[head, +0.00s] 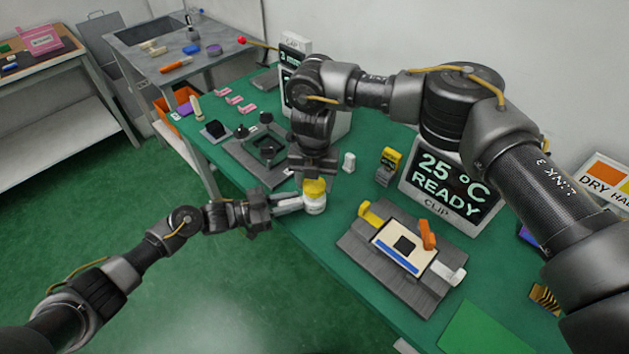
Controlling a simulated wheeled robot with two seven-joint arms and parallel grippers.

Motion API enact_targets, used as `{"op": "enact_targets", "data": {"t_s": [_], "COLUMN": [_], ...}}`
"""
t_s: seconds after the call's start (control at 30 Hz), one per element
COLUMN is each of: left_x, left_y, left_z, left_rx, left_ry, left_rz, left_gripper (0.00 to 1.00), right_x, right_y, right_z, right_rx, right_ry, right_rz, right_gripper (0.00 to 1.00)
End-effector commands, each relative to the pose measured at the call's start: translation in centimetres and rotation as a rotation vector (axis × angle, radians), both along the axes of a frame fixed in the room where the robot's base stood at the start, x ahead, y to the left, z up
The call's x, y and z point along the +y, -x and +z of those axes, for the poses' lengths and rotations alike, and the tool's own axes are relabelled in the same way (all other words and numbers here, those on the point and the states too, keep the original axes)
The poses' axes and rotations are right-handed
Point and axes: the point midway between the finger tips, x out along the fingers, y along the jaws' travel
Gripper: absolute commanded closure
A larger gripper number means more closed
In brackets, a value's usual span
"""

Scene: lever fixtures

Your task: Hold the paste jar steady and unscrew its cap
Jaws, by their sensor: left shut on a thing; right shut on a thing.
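The paste jar (315,206) is a small white jar standing upright near the front edge of the green table. Its yellow cap (315,187) is on top. My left gripper (301,204) comes in low from the left and is shut on the white body of the jar. My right gripper (314,176) points down from above and is shut on the yellow cap. The fingertips partly hide the cap and the jar's left side. I cannot tell how far the cap is turned on the jar.
A grey fixture (362,254) with a white panel and an orange lever (427,234) stands right of the jar. A dark frame fixture (240,155) lies behind left. A display reading 25 °C READY (447,188) and a small yellow-and-grey item (388,166) stand behind right.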

Motion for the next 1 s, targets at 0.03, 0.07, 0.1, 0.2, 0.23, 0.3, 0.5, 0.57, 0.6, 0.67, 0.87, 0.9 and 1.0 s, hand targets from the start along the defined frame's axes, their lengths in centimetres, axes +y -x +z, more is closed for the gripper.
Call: {"op": "enact_targets", "data": {"t_s": [0.03, 0.07, 0.1, 0.2, 0.23, 0.3, 0.5, 0.57, 0.6, 0.67, 0.87, 0.9, 1.0], "left_x": [0.0, 0.0, 0.0, 0.0, 0.0, 0.0, 0.0, 0.0, 0.0, 0.0, 0.0, 0.0, 0.0], "left_y": [0.0, 0.0, 0.0, 0.0, 0.0, 0.0, 0.0, 0.0, 0.0, 0.0, 0.0, 0.0, 0.0], "left_z": [0.0, 0.0, 0.0, 0.0, 0.0, 0.0, 0.0, 0.0, 0.0, 0.0, 0.0, 0.0, 0.0], "left_rx": [0.001, 0.001, 0.001, 0.001, 0.001, 0.001, 0.001, 0.001, 0.001, 0.001, 0.001, 0.000, 0.000], "left_ry": [-0.001, -0.001, -0.001, -0.001, -0.001, -0.001, -0.001, -0.001, -0.001, -0.001, 0.000, 0.000, 0.000], "left_rz": [0.000, 0.000, 0.000, 0.000, 0.000, 0.000, 0.000, 0.000, 0.000, 0.000, 0.000, 0.000, 0.000], "left_gripper": [1.00, 1.00, 1.00, 1.00, 1.00, 1.00, 1.00, 1.00, 1.00, 1.00, 0.56, 0.51, 0.51], "right_x": [0.0, 0.0, 0.0, 0.0, 0.0, 0.0, 0.0, 0.0, 0.0, 0.0, 0.0, 0.0, 0.0], "right_y": [0.0, 0.0, 0.0, 0.0, 0.0, 0.0, 0.0, 0.0, 0.0, 0.0, 0.0, 0.0, 0.0], "right_z": [0.1, 0.2, 0.4, 1.0, 1.3, 1.8, 2.9, 3.0, 3.0, 3.0, 3.0, 3.0, 3.0], "right_rx": [0.000, 0.000, -0.001, 0.000, 0.000, -0.001, 0.000, 0.001, 0.001, 0.001, 0.000, 0.000, 0.000], "right_ry": [0.000, -0.001, -0.001, -0.001, -0.001, -0.001, 0.000, 0.000, 0.000, 0.000, 0.000, 0.000, 0.000], "right_rz": [0.000, 0.000, 0.000, 0.001, 0.001, 0.001, 0.000, -0.001, -0.001, 0.000, 0.000, 0.000, 0.000], "right_gripper": [0.71, 0.71, 0.71, 0.71, 0.71, 0.71, 0.71, 0.71, 0.71, 0.71, 0.71, 0.71, 0.71]}}
